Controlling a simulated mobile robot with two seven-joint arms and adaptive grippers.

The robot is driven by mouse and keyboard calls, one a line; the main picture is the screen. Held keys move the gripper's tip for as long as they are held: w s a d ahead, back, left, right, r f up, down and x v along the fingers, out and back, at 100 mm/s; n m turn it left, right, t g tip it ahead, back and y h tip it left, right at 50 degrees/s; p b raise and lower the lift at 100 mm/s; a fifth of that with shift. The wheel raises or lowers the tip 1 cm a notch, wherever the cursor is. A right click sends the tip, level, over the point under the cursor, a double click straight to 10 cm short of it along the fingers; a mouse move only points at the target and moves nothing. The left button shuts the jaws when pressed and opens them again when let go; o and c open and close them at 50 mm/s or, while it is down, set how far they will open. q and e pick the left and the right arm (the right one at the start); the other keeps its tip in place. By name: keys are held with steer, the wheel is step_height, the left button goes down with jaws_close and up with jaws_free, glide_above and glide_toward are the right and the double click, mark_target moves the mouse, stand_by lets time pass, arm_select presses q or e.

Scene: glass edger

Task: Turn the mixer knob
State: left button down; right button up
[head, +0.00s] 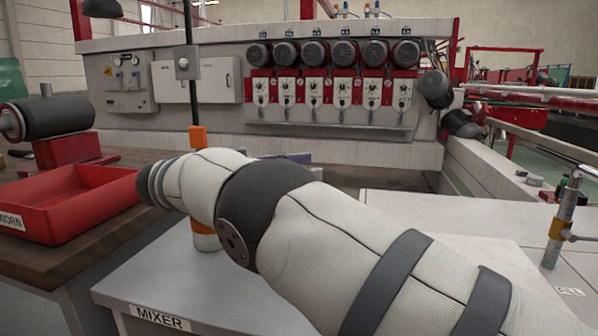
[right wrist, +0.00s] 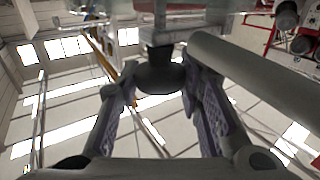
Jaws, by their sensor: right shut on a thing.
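The mixer cabinet (head: 215,285) with its MIXER label (head: 160,317) stands at the front of the head view. A dark upright rod with orange sleeves (head: 205,236) rises from it, partly behind my right arm. My right arm crosses the middle and hides much of the cabinet top; the knob cannot be made out there. In the right wrist view a dark round knob (right wrist: 160,73) sits on a grey stem between the two fingers of my right gripper (right wrist: 152,88). The fingers are shut on it from both sides. My left gripper is out of view.
A red tray (head: 75,200) sits on the wooden bench at left, near a dark roller (head: 55,117). The edger machine (head: 320,150) with several motors fills the back. A metal post (head: 563,220) stands on the grey top at right.

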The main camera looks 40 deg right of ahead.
steer(key=o, duration=1.1)
steer(key=shift+s+d, duration=0.1)
steer(key=shift+d, duration=0.1)
step_height(320, 180, up, 8)
steer(key=shift+f, duration=0.1)
steer(key=shift+d+r, duration=0.15)
steer(key=shift+r, duration=0.45)
steer(key=shift+a+r, duration=0.2)
steer(key=shift+r, duration=0.3)
steer(key=shift+o, duration=0.3)
